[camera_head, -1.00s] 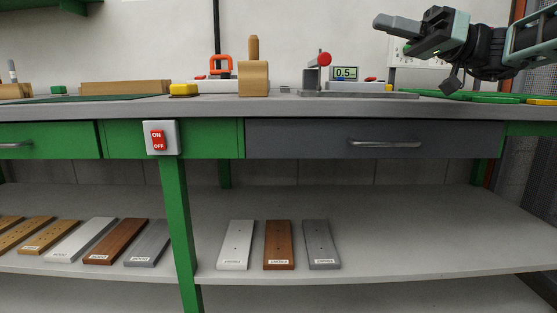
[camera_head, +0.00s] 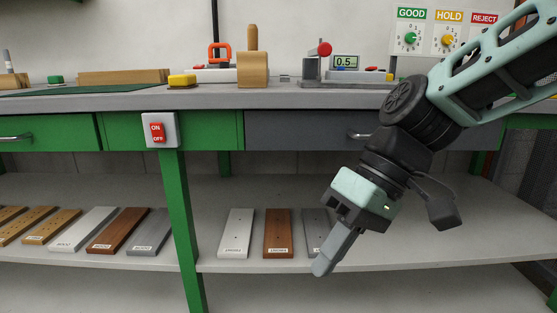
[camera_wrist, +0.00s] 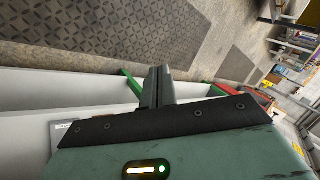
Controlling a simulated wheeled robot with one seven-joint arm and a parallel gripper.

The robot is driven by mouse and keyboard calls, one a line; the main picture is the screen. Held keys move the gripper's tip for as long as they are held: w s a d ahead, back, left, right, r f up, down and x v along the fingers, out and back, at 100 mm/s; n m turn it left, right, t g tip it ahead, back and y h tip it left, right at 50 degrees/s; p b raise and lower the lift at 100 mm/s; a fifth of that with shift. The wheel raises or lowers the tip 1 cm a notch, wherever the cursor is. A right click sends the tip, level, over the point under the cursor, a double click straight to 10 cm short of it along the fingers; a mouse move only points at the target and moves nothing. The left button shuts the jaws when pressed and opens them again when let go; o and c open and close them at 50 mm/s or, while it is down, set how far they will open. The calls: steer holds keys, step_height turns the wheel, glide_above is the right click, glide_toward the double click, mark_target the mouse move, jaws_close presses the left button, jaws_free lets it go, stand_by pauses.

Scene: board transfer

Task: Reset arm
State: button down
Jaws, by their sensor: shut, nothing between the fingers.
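My gripper (camera_head: 322,268) is shut and empty. In the head view it points down and to the left, in front of the lower shelf. Its fingers overlap the grey board (camera_head: 314,222) in the picture and hide part of it. A white board (camera_head: 236,232) and a brown board (camera_head: 278,232) lie to the left of the grey one on the shelf. In the wrist view the closed fingers (camera_wrist: 158,85) stand up at the middle, with patterned floor beyond.
The workbench (camera_head: 210,101) carries a wooden block (camera_head: 252,70), a yellow block (camera_head: 182,81) and a gauge (camera_head: 345,62). The shelf (camera_head: 400,240) holds more boards at the left. A green leg (camera_head: 176,220) divides the shelf. Three dials (camera_head: 448,40) hang on the wall.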

steer(key=s+d+f+t+h+p, duration=0.25)
steer(key=s+d+f+h, duration=0.35)
steer(key=s+d+f, duration=0.3)
step_height(320, 180, up, 38)
steer(key=a+p, duration=0.1)
steer(key=p, duration=3.5)
steer(key=shift+s+r, duration=0.25)
steer(key=shift+s, duration=0.05)
